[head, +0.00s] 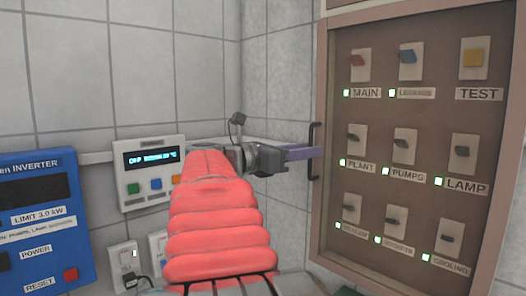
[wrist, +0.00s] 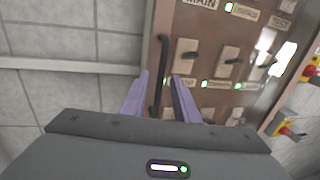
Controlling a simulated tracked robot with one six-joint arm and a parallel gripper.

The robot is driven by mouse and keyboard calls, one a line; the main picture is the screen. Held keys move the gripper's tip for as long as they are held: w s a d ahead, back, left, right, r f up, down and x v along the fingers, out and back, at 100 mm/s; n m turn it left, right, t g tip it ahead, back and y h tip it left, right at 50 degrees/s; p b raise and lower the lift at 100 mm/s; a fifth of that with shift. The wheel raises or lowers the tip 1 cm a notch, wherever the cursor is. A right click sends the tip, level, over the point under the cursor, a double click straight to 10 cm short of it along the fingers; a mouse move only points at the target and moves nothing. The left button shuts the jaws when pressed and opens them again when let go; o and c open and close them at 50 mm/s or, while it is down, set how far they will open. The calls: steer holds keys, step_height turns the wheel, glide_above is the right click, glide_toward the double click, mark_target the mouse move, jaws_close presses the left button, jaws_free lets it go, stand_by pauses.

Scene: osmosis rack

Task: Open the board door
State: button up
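The board door (head: 322,85) is at the right in the head view, a brown-framed panel that looks closed. A black vertical bar handle (head: 313,135) is on its left edge. The handle also shows in the wrist view (wrist: 162,50), running between my fingers. My gripper (head: 318,152) has purple fingers that reach the handle from the left. In the wrist view my gripper (wrist: 159,77) is open, with one finger on each side of the handle and a gap to it. Whether either finger touches the handle cannot be told. My red-sleeved arm hides part of the wall.
Labelled switches (head: 403,140) with green lamps fill the board. A blue inverter (head: 40,215) and a white display box (head: 150,170) are on the tiled wall at left. Wall sockets (head: 124,262) sit below. Red-and-yellow fittings (wrist: 290,128) show at right in the wrist view.

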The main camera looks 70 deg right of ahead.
steer(key=shift+c, duration=0.5)
jaws_close()
